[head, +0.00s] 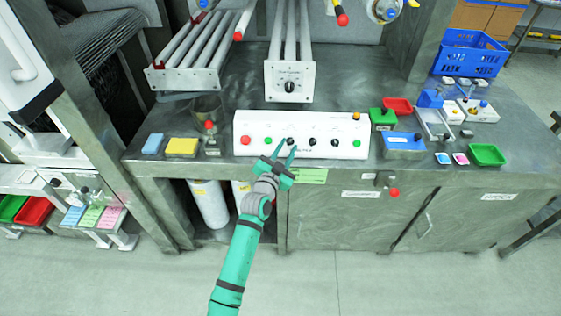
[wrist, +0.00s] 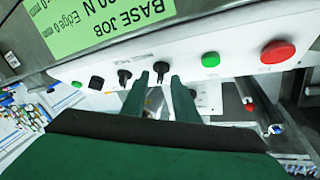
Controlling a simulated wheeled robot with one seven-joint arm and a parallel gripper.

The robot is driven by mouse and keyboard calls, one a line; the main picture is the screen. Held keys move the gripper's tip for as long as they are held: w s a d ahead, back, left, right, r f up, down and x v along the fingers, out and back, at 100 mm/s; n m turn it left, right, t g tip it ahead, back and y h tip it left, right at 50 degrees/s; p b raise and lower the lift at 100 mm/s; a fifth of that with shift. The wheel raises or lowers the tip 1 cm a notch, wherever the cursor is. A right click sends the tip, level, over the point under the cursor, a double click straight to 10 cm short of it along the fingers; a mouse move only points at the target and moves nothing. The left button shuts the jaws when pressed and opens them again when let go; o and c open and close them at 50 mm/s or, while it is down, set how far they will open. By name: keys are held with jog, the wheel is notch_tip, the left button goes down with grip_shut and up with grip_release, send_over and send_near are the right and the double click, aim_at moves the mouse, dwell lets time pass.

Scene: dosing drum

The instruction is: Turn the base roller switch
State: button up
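A white control box (head: 350,123) on the bench carries a row of buttons and several black rotary knobs. The knob nearest the green button (head: 268,141) is a black switch (head: 291,141); it also shows in the wrist view (wrist: 161,68). The labels are too small to read, so I cannot confirm which knob is the base roller switch. My gripper (head: 287,147) is open in front of the box's face. In the wrist view its two green fingers (wrist: 159,77) stand apart on either side of this knob; I cannot tell whether they touch it.
A red button (head: 245,140) is left of the green one; more knobs (head: 312,142) sit closely to the right. A green label (head: 310,175) is on the bench front below. A roller unit with its own black knob (head: 289,87) hangs above the box.

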jog(key=v, duration=0.9)
jog(key=shift+s, duration=0.25)
dwell(0.5)
jog(key=shift+s, duration=0.1)
